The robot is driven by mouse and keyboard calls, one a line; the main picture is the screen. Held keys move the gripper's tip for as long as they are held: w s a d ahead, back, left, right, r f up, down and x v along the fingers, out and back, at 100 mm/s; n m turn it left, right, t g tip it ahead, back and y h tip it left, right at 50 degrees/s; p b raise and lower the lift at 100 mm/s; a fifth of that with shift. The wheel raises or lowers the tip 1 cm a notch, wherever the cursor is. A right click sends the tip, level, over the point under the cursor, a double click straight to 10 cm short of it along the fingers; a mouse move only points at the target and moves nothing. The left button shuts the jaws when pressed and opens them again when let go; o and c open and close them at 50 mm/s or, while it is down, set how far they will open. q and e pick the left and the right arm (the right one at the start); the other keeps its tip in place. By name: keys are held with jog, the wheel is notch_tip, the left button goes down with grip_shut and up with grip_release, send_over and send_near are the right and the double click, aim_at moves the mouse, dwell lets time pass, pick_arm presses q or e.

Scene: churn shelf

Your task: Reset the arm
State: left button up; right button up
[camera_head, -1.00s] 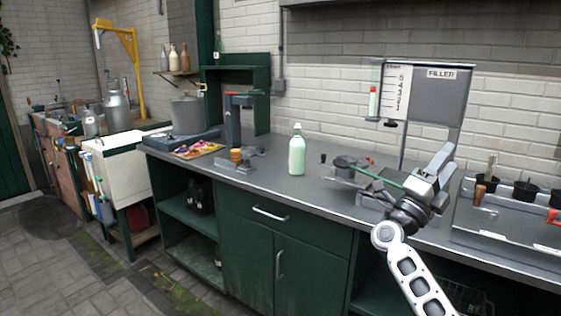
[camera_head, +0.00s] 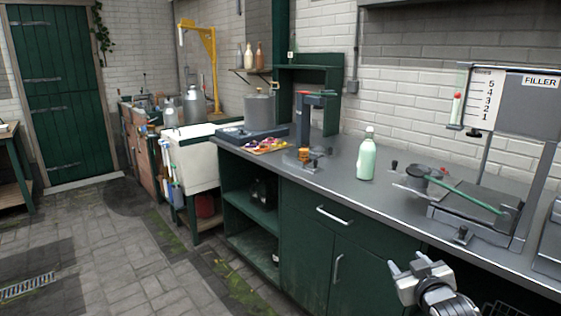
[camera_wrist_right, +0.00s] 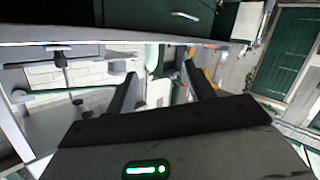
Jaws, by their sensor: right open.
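My right gripper (camera_head: 419,268) is low at the bottom right of the head view, in front of the green cabinet and below the counter's front edge. Its two fingers are apart with nothing between them. In the right wrist view the open fingers (camera_wrist_right: 160,85) also show empty, with the counter edge and cabinet beyond them. My left gripper is in neither view.
The grey counter (camera_head: 340,190) carries a pale green bottle (camera_head: 366,158), a filler stand (camera_head: 500,100) with a green-handled device (camera_head: 465,190), and a grey pot (camera_head: 259,108). A white sink (camera_head: 195,160) stands further left. The paved floor (camera_head: 110,250) at left is clear.

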jog(key=s+a+f+g+y, duration=0.2)
jog(key=s+a+f, duration=0.6)
jog(key=s+f, duration=0.4)
jog(key=s+a+f+g, duration=0.1)
jog(key=s+a, duration=0.2)
jog(key=s, duration=0.7)
jog(key=s+a+f+g+y, duration=0.1)
jog(key=s+a, duration=0.3)
jog(key=s, duration=0.6)
jog(key=shift+f+m+g+y, duration=0.3)
jog(key=shift+f+g, duration=0.2)
jog(key=shift+f, duration=0.25)
